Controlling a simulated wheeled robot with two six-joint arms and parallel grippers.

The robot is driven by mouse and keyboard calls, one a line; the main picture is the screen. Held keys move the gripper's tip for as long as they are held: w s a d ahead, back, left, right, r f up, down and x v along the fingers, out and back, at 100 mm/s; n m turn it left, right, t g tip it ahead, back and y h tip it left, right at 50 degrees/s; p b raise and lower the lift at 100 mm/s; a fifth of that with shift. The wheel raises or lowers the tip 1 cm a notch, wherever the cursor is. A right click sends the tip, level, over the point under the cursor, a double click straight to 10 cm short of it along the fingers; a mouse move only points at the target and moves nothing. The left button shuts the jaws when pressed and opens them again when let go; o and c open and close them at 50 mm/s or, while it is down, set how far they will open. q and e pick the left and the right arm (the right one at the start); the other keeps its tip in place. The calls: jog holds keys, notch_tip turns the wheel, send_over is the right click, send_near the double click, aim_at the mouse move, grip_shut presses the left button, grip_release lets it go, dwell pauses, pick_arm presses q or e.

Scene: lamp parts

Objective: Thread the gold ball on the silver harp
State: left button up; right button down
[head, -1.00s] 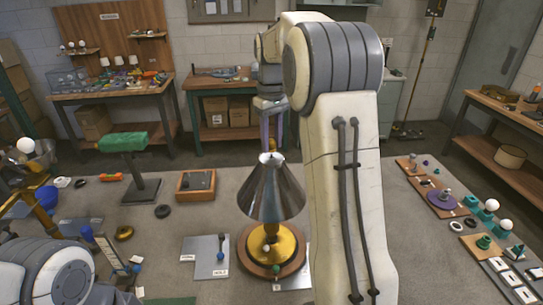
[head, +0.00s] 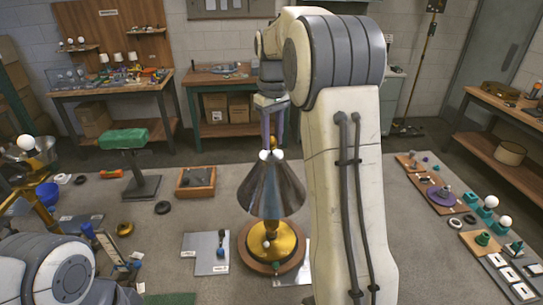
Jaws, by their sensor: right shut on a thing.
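A grey plate (head: 200,258) with a dark tool lies left of the lamp. A wooden tray (head: 184,188) is behind it. Boards with white bulbs (head: 493,202) and small parts lie at the right. My right arm covers the area right of the lamp.

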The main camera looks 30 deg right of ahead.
jog(key=shift+f+b, duration=0.45)
jog(key=shift+f, duration=0.35)
jog(key=shift+f, duration=0.25)
dwell(1.1)
jog(key=c, duration=1.1)
grip_release()
jog(key=shift+c, duration=0.2)
grip_shut()
jog(key=shift+s+f, duration=0.1)
jog(key=shift+f, duration=0.2)
